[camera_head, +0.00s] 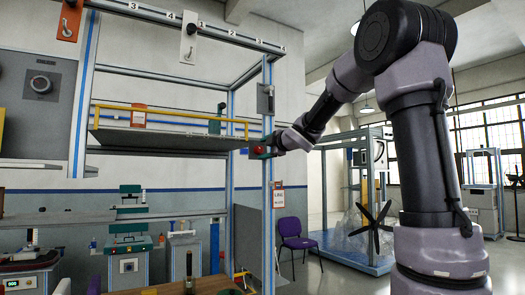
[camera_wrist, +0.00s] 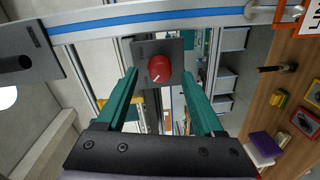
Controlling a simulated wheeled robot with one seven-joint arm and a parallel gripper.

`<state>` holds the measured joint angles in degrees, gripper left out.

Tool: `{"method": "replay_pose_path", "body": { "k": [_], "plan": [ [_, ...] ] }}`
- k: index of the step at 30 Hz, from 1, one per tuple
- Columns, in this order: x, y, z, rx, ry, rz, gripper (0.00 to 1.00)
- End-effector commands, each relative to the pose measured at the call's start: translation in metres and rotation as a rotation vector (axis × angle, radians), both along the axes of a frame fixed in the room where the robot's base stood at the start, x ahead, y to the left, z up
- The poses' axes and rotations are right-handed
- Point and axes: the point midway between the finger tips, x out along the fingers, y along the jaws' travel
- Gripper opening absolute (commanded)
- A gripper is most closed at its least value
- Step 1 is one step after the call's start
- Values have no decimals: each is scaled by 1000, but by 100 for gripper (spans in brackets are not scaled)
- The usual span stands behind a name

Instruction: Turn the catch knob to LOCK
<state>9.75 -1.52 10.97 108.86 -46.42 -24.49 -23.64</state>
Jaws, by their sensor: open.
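A round red knob (camera_wrist: 160,68) with a short white mark at its lower left sits on a dark grey plate (camera_wrist: 142,49) on the frame post. I take it to be the catch knob; no LOCK lettering is readable. The knob also shows in the head view (camera_head: 262,149), on the blue-striped post, partly hidden by my gripper. My gripper (camera_wrist: 158,74) is open, with one green finger to each side of the knob. The fingertips reach close to the plate; I cannot tell whether they touch the knob.
A grey plate with a dark cylinder (camera_wrist: 18,64) is on the same post, above the knob in the head view (camera_head: 265,99). A shelf with a yellow rail (camera_head: 165,118) extends left of the post. A purple chair (camera_head: 297,236) stands lower right.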

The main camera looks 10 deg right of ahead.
Motion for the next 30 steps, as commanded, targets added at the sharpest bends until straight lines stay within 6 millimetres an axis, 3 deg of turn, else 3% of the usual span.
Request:
{"method": "replay_pose_path", "body": {
  "k": [6,13,18,30],
  "plan": [
    [-44,-13,4,-2,-3,0,69],
    [-79,-25,6,-2,-1,0,69],
    [-89,-28,6,-1,0,1,69],
    [-89,-29,6,0,1,0,69]
  ]
}}
